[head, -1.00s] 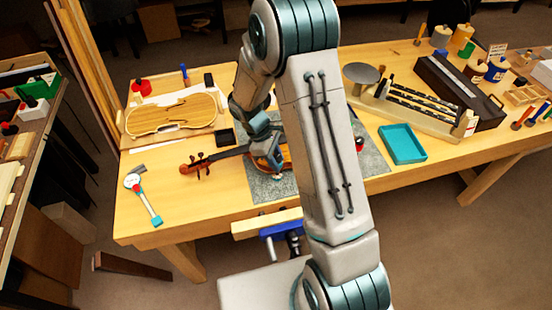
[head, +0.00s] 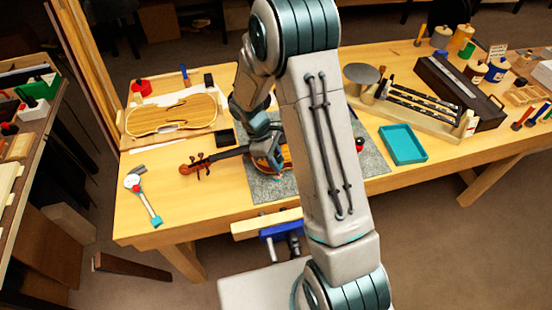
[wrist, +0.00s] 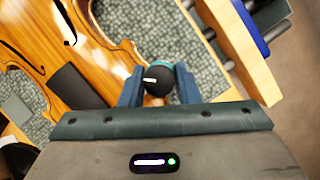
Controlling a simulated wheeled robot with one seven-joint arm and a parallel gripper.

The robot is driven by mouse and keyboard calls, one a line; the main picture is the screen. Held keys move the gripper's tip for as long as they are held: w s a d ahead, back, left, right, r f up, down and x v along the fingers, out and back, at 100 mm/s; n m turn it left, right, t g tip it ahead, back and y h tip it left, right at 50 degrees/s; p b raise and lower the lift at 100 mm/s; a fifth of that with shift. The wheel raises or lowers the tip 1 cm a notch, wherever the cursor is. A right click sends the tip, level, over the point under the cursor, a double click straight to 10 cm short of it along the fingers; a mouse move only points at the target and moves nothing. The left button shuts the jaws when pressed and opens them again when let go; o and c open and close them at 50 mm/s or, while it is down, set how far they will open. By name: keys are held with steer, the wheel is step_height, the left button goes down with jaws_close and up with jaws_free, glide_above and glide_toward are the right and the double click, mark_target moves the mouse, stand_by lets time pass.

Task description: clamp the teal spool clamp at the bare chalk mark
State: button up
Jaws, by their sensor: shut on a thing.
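The violin (head: 200,165) lies on the grey mat, scroll to the left; my arm hides much of its body in the head view. My gripper (wrist: 158,84) is shut on the teal spool clamp (wrist: 181,72), beside the violin's edge. The clamp's black knob with a white line faces the wrist camera, and only a little teal shows. I cannot tell whether the clamp touches the violin. In the head view my gripper (head: 268,165) is over the violin's body. No chalk mark can be made out.
A blue vise (head: 282,230) with a wooden jaw sits at the bench's front edge, close to the violin. A teal tray (head: 403,145) stands to the right. A violin plate (head: 170,115) lies at the back left, and a round-dial tool (head: 135,182) at the front left.

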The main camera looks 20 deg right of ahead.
stand_by(0.3)
steer(key=o, duration=1)
steer(key=shift+o, duration=0.2)
steer(key=b+v, duration=0.2)
steer(key=v, duration=1.1)
steer(key=s+d+r+m+t+y, duration=0.2)
steer(key=s+r+m, duration=0.3)
steer(key=s, duration=0.5)
steer(key=s+d+r+m+t+y, duration=0.2)
steer(key=s+r+m, duration=0.3)
steer(key=s, duration=0.6)
steer(key=shift+d+m+t, duration=0.35)
steer(key=shift+m+t, duration=0.45)
steer(key=shift+t, duration=0.1)
